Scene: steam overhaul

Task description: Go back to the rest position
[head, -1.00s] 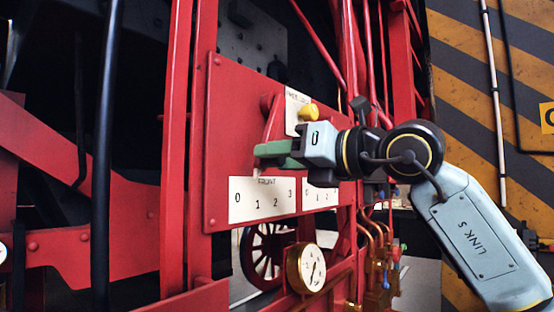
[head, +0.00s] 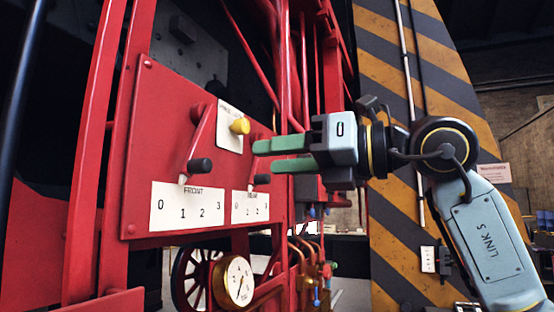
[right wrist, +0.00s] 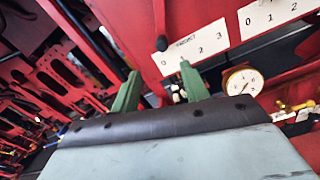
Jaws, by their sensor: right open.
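My right gripper (head: 264,157) is open and empty in the head view. Its two green fingers point left, in front of the red panel (head: 150,110). The front lever's black knob (head: 200,166) is clear of the fingers, to their left; its pointer is near 1 on the white FRONT scale plate (head: 163,212). A second lever's black knob (head: 262,179) shows just left of the lower finger. In the right wrist view the gripper (right wrist: 160,72) also shows spread fingers with nothing between them. My left gripper is not in view.
A yellow knob (head: 240,126) sits on a white plate above the second lever. A brass gauge (head: 234,282) and copper pipes (head: 302,250) are below the panel. A striped orange and grey wall (head: 395,70) stands behind my right arm. Red uprights (head: 98,150) border the panel.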

